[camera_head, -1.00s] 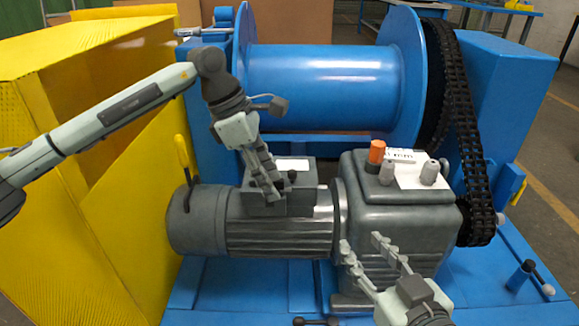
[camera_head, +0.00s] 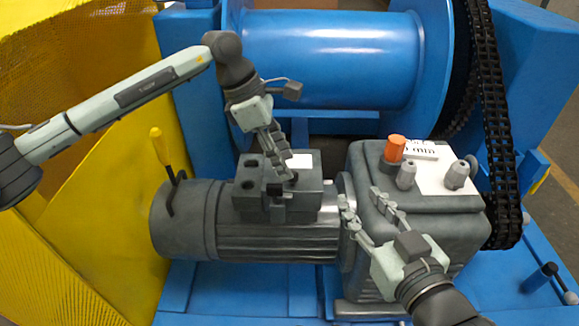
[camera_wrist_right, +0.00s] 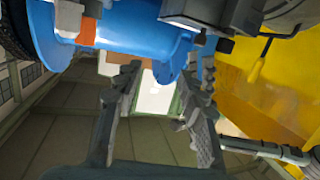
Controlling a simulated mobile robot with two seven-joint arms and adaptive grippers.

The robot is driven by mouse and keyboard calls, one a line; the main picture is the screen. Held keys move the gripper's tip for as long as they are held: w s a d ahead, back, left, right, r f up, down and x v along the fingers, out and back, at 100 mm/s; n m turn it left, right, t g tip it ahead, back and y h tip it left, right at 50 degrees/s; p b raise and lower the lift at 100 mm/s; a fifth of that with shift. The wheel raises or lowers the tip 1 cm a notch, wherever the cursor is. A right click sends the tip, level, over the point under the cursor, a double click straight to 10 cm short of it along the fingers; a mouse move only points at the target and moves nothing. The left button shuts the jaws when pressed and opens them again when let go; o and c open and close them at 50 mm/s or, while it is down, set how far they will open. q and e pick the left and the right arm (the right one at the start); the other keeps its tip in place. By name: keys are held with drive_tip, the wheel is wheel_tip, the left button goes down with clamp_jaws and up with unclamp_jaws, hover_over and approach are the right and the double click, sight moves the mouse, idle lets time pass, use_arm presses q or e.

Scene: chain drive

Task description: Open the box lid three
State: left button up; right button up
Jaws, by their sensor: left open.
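The grey box (camera_head: 305,202) sits on top of the ribbed grey motor (camera_head: 290,240), with a white label (camera_head: 299,160) at its back. Dark round holes show on the box's left part. I cannot tell which part is lid three or how far it is open. My left gripper (camera_head: 279,180) is open and points down over the middle of the box, covering part of it; contact is unclear. My right gripper (camera_head: 361,197) is open and empty, right of the box, in front of the gearbox. Its spread fingers also show in the right wrist view (camera_wrist_right: 168,70).
The gearbox (camera_head: 415,235) carries an orange cap (camera_head: 395,148) and grey knobs. A yellow-handled lever (camera_head: 160,150) rises from the motor's left end. The blue drum (camera_head: 330,60) stands behind, the chain (camera_head: 495,130) at right, the yellow guard (camera_head: 100,200) at left.

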use_arm(q)
drive_tip(key=shift+x, duration=1.75)
clamp_jaws()
